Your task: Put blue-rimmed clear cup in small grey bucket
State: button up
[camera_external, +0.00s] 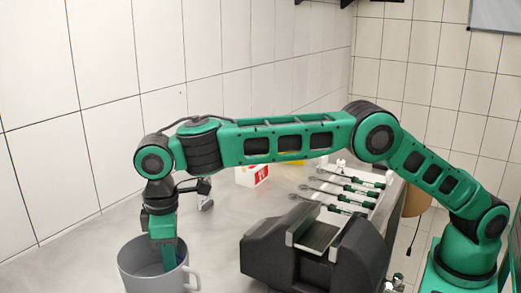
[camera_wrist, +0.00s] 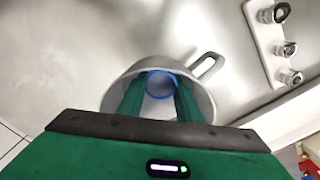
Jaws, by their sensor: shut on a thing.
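The small grey bucket (camera_external: 145,280) stands on the bench at the lower left of the external view, with its handle on the right. It also shows in the wrist view (camera_wrist: 135,72), below my gripper. My gripper (camera_external: 168,262) points down with its fingers inside the bucket's mouth. In the wrist view my gripper (camera_wrist: 160,92) is shut on the blue-rimmed clear cup (camera_wrist: 160,84), whose blue rim shows between the two fingers. The cup is within the bucket's opening. I cannot tell whether it touches the bucket's bottom.
A dark machine block (camera_external: 270,255) stands right of the bucket. A white tray (camera_external: 340,205) with several green-handled tools lies behind it. A red and white box (camera_external: 252,175) stands near the wall. The bench left of the bucket is clear.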

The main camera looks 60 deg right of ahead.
jog(key=shift+f, duration=0.1)
jog(key=o, duration=0.8)
jog(key=shift+c, duration=0.2)
notch_tip(320, 180, up, 8)
jog(key=shift+w+a, duration=0.1)
jog(key=shift+r, duration=0.35)
